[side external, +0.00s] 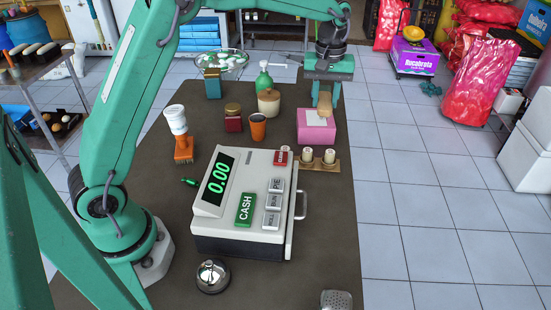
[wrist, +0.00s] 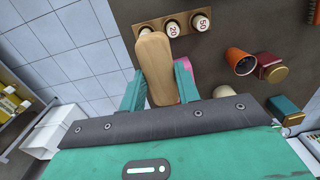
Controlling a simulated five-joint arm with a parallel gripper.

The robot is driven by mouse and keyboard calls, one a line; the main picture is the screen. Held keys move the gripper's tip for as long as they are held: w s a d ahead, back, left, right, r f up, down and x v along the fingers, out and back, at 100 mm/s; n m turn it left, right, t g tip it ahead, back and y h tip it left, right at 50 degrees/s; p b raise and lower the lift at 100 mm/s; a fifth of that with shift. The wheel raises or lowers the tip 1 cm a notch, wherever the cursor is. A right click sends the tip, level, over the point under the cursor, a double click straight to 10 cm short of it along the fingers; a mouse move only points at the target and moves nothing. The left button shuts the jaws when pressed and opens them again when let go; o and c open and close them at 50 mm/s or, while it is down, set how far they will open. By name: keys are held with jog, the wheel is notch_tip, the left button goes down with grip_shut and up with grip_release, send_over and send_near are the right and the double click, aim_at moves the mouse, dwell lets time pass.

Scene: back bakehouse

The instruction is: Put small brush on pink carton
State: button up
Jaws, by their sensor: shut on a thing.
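The small brush (side external: 325,104) has a pale wooden body, and my gripper (side external: 326,92) is shut on it. The brush hangs below the jaws, over the top of the pink carton (side external: 316,132) on the dark counter. I cannot tell whether the brush touches the carton's top. In the wrist view the brush (wrist: 156,62) lies lengthwise between the two green fingers of my gripper (wrist: 160,84). Only a pink sliver of the carton (wrist: 184,63) shows there beside a finger; the brush and gripper hide the rest.
A rack of numbered cylinders (side external: 318,163) stands in front of the carton, behind the cash register (side external: 243,205). An orange cup (side external: 258,127), a dark red jar (side external: 233,119) and a beige jar (side external: 268,103) stand left of it. The counter's right edge is close by.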

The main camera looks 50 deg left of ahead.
jog(key=w+a+f, duration=0.1)
jog(key=a+f, duration=0.1)
jog(key=a, duration=0.1)
jog(key=w+a+f, duration=0.2)
jog(key=a, duration=0.2)
jog(key=w+a+f, duration=0.1)
jog(key=a+f, duration=0.1)
jog(key=a, duration=0.1)
jog(key=shift+w+a+f, duration=0.15)
jog(key=shift+w+f, duration=0.05)
jog(key=shift+f, duration=0.15)
jog(key=shift+f, duration=2)
jog(key=shift+f, duration=0.1)
jog(key=o, duration=1)
jog(key=shift+c, duration=0.2)
notch_tip(320, 180, up, 12)
jog(key=shift+r, duration=0.15)
